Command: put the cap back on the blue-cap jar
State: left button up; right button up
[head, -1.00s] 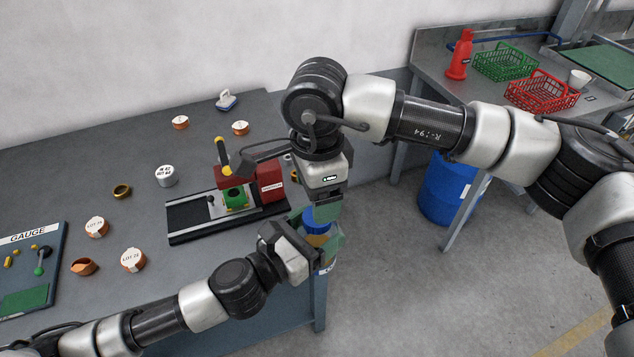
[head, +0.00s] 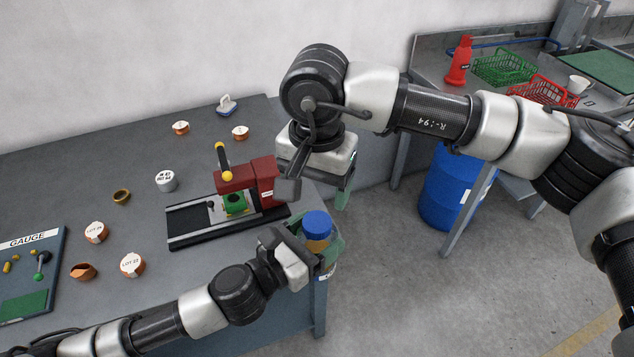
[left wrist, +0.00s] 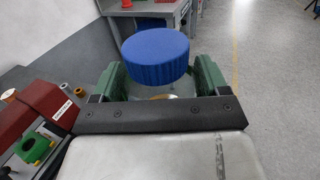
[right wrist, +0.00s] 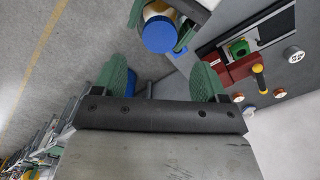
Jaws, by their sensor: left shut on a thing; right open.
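The jar (head: 319,242) is held upright by my left gripper (head: 322,256), which is shut around its body near the table's right edge. The blue cap (head: 317,224) sits on top of the jar. In the left wrist view the cap (left wrist: 155,57) covers the jar's top and looks roughly level; whether it is fully tightened I cannot tell. In the right wrist view the cap (right wrist: 160,35) shows beyond the fingers, apart from them. My right gripper (right wrist: 163,88) is open and empty, up and behind the jar; in the head view its fingers are partly hidden.
A red press with a yellow-knobbed lever (head: 234,178) stands on the table left of the jar. Several copper coils and a gauge board (head: 30,275) lie farther left. A blue barrel (head: 452,190) stands on the floor at right. Open floor lies right of the jar.

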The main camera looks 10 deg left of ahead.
aim_at(317, 222)
jog(key=shift+f, duration=4)
jog(key=shift+c, duration=0.5)
jog(key=c, duration=0.8)
jog(key=m, duration=0.3)
jog(key=shift+m, duration=0.4)
jog(key=shift+c, duration=0.2)
jog(key=m, duration=0.9)
jog(key=shift+m, duration=0.4)
jog(key=o, duration=0.9)
jog(key=shift+o, duration=0.5)
